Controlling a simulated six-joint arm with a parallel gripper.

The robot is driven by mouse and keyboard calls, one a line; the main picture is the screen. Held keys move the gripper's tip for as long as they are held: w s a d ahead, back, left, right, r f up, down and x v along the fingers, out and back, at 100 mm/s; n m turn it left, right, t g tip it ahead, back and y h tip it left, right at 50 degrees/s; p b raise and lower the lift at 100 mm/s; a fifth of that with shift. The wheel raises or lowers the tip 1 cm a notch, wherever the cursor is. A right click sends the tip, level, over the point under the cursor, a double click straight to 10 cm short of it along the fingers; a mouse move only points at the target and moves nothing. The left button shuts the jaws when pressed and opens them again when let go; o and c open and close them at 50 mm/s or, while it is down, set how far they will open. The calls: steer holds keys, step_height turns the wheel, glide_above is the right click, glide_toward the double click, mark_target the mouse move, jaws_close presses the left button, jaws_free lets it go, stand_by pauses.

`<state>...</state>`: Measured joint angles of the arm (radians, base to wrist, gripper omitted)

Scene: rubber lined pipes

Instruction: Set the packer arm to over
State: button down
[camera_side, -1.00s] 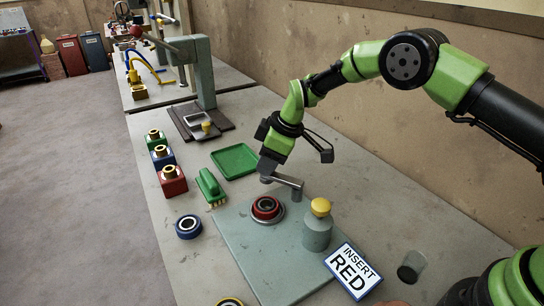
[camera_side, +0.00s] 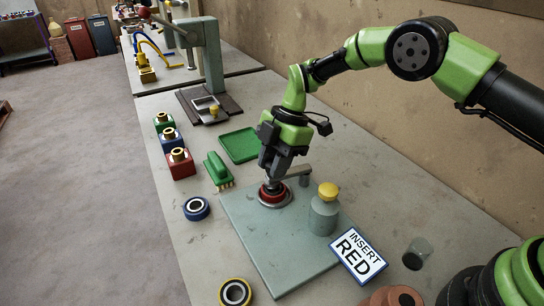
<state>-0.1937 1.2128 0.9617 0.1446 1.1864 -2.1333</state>
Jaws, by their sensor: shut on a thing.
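The packer arm (camera_side: 298,171) is a short grey bar on a post at the back edge of the grey-green base plate (camera_side: 262,238). It points left, and its free end is hidden behind my gripper. My gripper (camera_side: 271,183) points down, directly above the red ring (camera_side: 272,194) in its round metal seat. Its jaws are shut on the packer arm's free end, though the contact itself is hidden. The gripper covers the back part of the red ring, so I cannot tell whether the arm touches it.
A grey cylinder with a yellow knob (camera_side: 328,190) stands right of the seat. A blue ring (camera_side: 197,208), a green brush (camera_side: 218,169) and a green tray (camera_side: 239,145) lie to the left and behind.

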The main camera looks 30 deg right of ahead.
steer(key=shift+s+n+g, duration=0.3)
steer(key=shift+s+n, duration=0.2)
steer(key=shift+n, duration=0.3)
steer(key=shift+s, duration=0.1)
steer(key=c, duration=0.9)
jaws_free()
steer(key=shift+o, duration=0.2)
steer(key=v, duration=1)
steer(key=shift+a, duration=0.2)
